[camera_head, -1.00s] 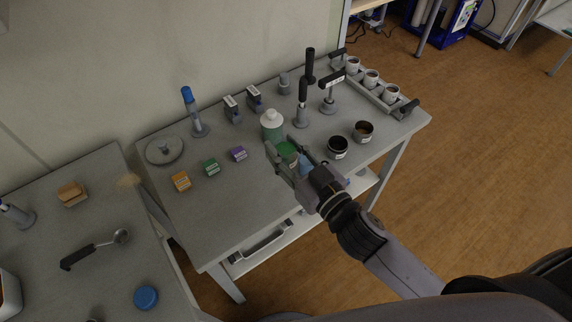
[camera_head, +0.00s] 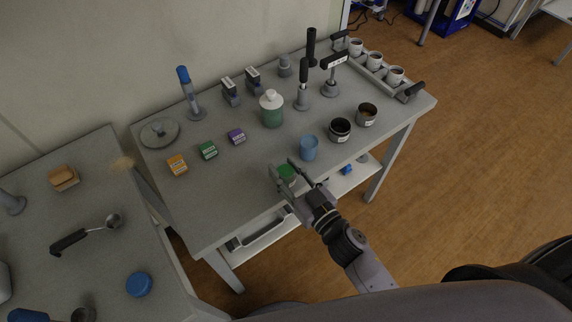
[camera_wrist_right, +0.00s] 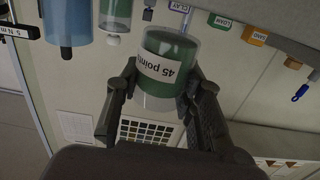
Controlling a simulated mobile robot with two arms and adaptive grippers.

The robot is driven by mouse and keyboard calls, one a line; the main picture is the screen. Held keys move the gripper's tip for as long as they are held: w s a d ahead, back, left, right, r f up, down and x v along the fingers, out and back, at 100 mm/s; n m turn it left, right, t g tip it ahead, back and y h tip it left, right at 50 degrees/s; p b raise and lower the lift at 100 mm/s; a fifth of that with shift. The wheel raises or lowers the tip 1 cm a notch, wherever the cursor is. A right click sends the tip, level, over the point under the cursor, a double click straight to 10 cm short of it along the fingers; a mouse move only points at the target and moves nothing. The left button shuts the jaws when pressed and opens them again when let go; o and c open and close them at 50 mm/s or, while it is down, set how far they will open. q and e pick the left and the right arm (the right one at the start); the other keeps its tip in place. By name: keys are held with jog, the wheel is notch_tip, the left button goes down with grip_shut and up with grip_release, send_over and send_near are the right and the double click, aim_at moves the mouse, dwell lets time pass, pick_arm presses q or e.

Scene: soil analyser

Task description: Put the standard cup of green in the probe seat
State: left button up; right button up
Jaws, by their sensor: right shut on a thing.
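The green standard cup (camera_head: 287,172) is a clear cup with green contents. In the right wrist view the cup (camera_wrist_right: 172,62) shows a white label reading "45 points". My right gripper (camera_head: 284,179) is shut around it, with one finger on each side, near the front edge of the table. In the wrist view the gripper fingers (camera_wrist_right: 163,95) flank the cup. I cannot tell for sure which thing is the probe seat. My left gripper is not in view.
A blue cup (camera_head: 309,148) stands just beyond the held cup. Nearby are a white-capped bottle (camera_head: 271,108), a black cup (camera_head: 339,130), a brown-filled cup (camera_head: 366,115), and orange (camera_head: 177,165), green (camera_head: 208,150) and purple (camera_head: 236,137) blocks.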

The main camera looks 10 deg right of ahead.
jog(key=shift+f, duration=0.95)
jog(key=shift+f, duration=0.15)
jog(key=o, duration=1.2)
